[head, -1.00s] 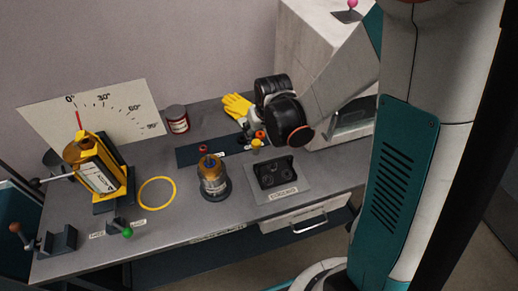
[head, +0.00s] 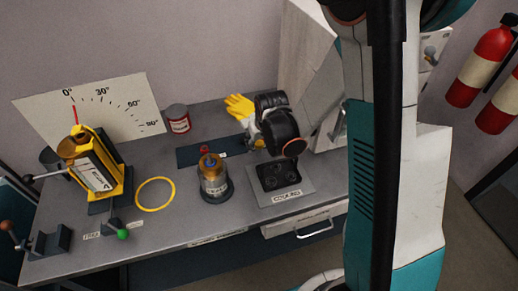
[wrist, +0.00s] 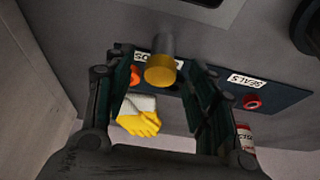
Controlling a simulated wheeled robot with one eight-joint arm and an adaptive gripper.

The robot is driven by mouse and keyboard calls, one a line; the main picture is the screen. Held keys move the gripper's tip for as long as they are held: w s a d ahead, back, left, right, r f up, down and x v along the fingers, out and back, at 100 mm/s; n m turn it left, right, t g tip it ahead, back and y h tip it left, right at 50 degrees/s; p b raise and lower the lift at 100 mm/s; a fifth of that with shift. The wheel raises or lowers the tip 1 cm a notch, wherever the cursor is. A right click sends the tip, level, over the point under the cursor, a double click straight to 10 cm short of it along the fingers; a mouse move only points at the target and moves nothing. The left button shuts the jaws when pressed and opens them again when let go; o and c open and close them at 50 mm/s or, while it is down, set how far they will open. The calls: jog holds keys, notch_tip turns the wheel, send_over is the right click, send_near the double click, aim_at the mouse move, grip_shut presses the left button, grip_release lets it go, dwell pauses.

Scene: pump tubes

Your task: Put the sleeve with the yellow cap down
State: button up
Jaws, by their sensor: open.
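The sleeve (wrist: 160,45) is a grey cylinder with a yellow cap (wrist: 160,72) in the wrist view. It appears to stand near the edge of the dark blue mat, cap towards the camera. My gripper (wrist: 162,76) is open, one finger on each side of the sleeve, with visible gaps between. In the head view my gripper (head: 272,125) is over the back of the bench, and its dark body hides the sleeve. The mat (head: 193,157) shows beside it, and a label reading SEALS (wrist: 246,81) lies on it in the wrist view.
A yellow glove (head: 240,105) lies behind my gripper. A brass-topped cylinder (head: 212,178) stands to the left, and a dark tray (head: 280,175) sits in front. A red-labelled can (head: 178,118), a yellow ring (head: 155,194) and a tilted yellow fixture (head: 95,165) are farther left.

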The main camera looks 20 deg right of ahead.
jog(key=shift+c, duration=0.6)
grip_shut()
jog(key=shift+r, duration=0.2)
